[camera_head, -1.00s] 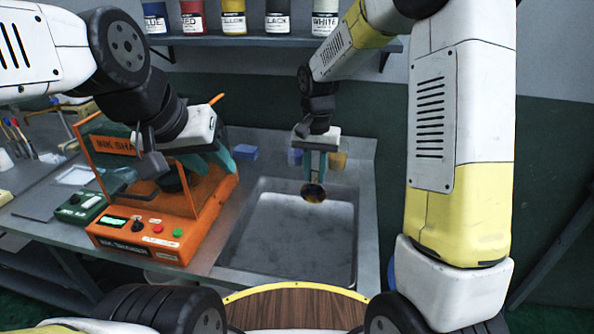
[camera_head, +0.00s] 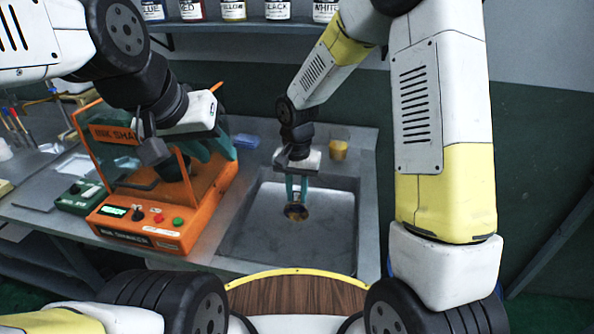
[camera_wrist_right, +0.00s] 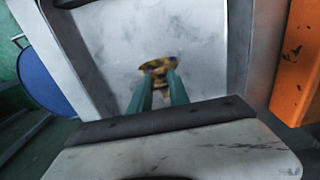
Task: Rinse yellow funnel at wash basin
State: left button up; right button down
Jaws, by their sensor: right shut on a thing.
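The yellow funnel (camera_head: 296,212) is held between the teal fingers of my right gripper (camera_head: 296,193), above the metal wash basin (camera_head: 330,258). In the right wrist view the funnel (camera_wrist_right: 158,67) shows a yellow rim with dark stains, gripped at the fingertips. Beneath it is the basin's pale, smudged floor (camera_wrist_right: 115,45). Whether the funnel touches the basin floor I cannot tell.
The orange ink shaker (camera_head: 140,235) stands left of the basin. Paint jars (camera_head: 233,10) line the shelf above. A green control box (camera_head: 82,198) sits further left.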

aim_at(297, 212)
jog(key=shift+f, duration=3.7)
jog(key=shift+r, duration=6.5)
jog(key=shift+r, duration=2)
